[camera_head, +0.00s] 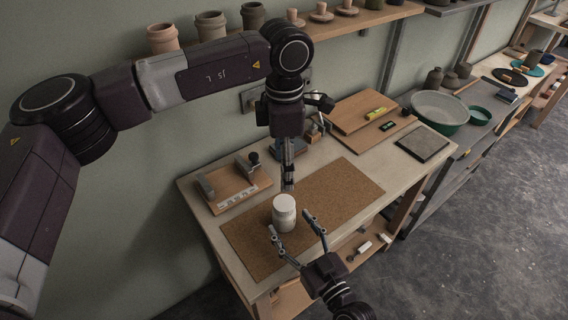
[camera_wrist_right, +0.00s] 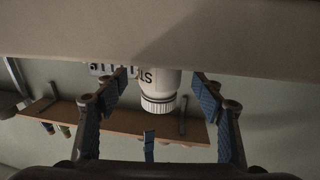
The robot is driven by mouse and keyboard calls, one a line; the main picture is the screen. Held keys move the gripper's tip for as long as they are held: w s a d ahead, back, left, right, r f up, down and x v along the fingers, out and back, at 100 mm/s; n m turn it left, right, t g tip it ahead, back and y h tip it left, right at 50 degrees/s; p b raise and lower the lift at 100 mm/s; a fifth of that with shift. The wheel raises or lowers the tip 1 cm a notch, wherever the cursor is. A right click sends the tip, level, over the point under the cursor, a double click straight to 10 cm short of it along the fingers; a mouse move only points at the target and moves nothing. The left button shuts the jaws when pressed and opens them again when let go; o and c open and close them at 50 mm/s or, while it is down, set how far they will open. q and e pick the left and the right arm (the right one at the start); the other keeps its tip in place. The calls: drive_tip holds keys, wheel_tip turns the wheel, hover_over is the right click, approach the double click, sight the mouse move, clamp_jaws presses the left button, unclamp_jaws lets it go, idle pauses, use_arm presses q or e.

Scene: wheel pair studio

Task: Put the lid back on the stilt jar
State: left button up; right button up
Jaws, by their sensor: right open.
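The white stilt jar (camera_head: 284,218) stands upright on a brown cork mat (camera_head: 335,190). A white ribbed lid (camera_wrist_right: 158,104) appears to sit on its mouth, seen upside down in the right wrist view; I cannot tell whether it is fully seated. Part of the jar's dark lettering shows on its body (camera_wrist_right: 158,82). My right gripper (camera_head: 290,222) is open, its fingers apart on either side of the jar, with no clear contact. My left gripper (camera_head: 288,186) points down just above the lid; its fingers overlap side-on, so their opening is hidden.
A wooden board with grey blocks (camera_head: 233,185) lies left of the mat. Wooden boards (camera_head: 368,112) and a dark square slab (camera_head: 422,143) lie behind and to the right. A green basin (camera_head: 440,110) stands on the neighbouring bench. The mat's right part is clear.

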drive_tip(key=v, duration=0.9)
drive_tip(key=shift+s, duration=0.1)
